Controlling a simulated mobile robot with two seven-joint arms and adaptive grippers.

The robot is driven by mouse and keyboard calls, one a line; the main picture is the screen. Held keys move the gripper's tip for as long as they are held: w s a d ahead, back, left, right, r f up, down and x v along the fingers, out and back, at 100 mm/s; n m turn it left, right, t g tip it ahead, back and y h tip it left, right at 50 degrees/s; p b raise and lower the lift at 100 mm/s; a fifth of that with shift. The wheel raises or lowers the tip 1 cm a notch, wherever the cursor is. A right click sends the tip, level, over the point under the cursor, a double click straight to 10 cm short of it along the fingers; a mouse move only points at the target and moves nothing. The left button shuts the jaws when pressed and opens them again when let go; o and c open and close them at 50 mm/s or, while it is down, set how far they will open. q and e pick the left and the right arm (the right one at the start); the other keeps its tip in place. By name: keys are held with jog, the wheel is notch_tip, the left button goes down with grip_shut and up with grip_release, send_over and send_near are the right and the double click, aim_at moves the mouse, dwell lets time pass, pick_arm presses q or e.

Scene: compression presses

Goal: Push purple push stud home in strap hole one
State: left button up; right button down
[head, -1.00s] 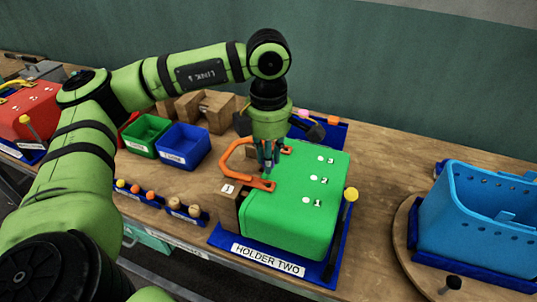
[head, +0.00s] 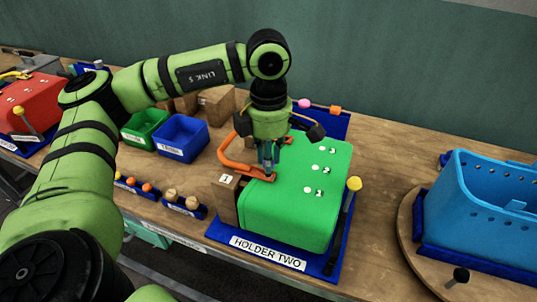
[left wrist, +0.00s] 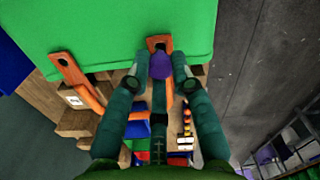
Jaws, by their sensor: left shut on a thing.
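My left gripper (head: 268,173) points down over the near left edge of the green block (head: 297,205). Its fingers are shut on the purple push stud (left wrist: 161,67), which shows between the fingertips in the left wrist view (left wrist: 160,80). An orange strap (head: 236,165) rises from beside the wooden block marked 1 (head: 226,183) and bends over onto the green block. The strap's end (left wrist: 154,43) has a dark hole, right beside the stud in the wrist view. Whether the stud touches or enters the hole, I cannot tell. My right gripper is not in view.
The green block sits on a blue base labelled HOLDER TWO (head: 268,253). A yellow-knobbed lever (head: 353,184) stands at its right. A second orange strap (left wrist: 76,78) shows in the wrist view. Green (head: 145,131) and blue (head: 182,139) bins stand left; a blue basket (head: 490,205) stands right.

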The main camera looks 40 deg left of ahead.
pick_arm(q)
jog(key=shift+b, duration=0.6)
dwell(1.2)
jog(key=shift+f+b, duration=1.6)
jog(key=o, duration=0.8)
jog(key=shift+o, duration=0.2)
jog(key=shift+r, duration=0.1)
notch_tip(320, 180, up, 12)
